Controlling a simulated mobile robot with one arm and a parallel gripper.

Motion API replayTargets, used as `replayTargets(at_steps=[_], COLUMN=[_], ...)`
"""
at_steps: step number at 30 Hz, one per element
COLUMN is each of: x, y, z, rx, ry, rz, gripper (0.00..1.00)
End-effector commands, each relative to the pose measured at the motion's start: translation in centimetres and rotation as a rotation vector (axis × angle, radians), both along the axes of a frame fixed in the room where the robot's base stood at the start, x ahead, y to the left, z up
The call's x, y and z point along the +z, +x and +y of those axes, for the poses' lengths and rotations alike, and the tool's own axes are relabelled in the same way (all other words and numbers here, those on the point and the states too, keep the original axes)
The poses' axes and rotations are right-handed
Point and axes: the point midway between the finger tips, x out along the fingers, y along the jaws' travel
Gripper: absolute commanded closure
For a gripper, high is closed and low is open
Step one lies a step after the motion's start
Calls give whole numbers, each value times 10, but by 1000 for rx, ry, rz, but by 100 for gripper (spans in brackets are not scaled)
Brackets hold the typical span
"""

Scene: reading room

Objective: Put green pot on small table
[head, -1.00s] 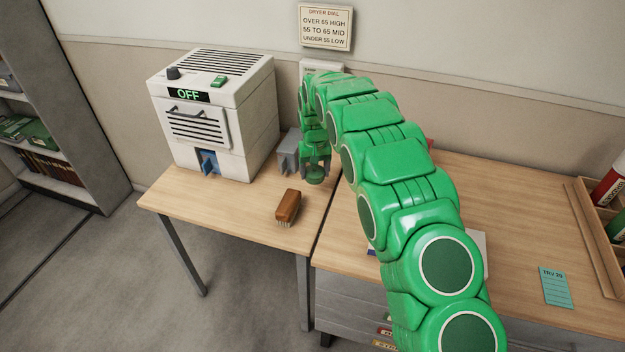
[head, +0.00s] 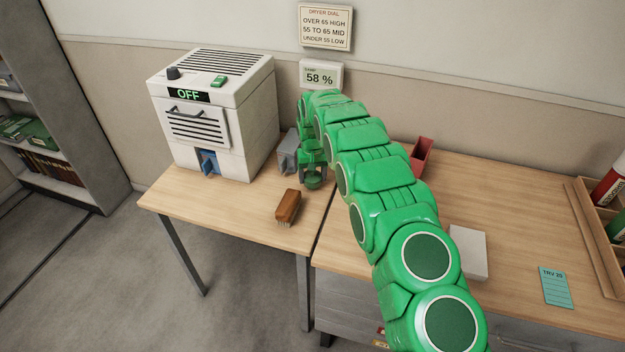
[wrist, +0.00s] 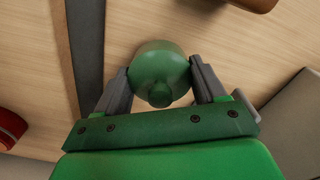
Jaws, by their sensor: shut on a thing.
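The green pot (wrist: 158,70) is between the two grey fingers of my gripper (wrist: 160,88) in the wrist view, with its round knob towards me. In the head view the pot (head: 313,183) shows small below my gripper (head: 313,170), over the back right part of the left table (head: 235,215). This table looks the smaller of the two. My gripper is shut on the pot. I cannot tell whether the pot's underside touches the tabletop.
A white dryer (head: 235,130) reading OFF stands on the left table. A grey block (head: 288,152) is close beside my gripper, and a brown brush (head: 288,206) lies in front. The right table (head: 500,220) holds a red bin (head: 421,155) and a white box (head: 468,252).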

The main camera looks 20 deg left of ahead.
Motion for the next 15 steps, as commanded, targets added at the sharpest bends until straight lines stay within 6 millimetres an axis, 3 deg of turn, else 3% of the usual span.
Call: replayTargets(at_steps=[4, 14, 15], x=[-18, -20, -20], y=[-1, -1, -1], z=[-1, -1, 0], rx=[0, 0, 0], ry=[-3, -2, -1], rz=[4, 2, 2], gripper=[95, 95, 24])
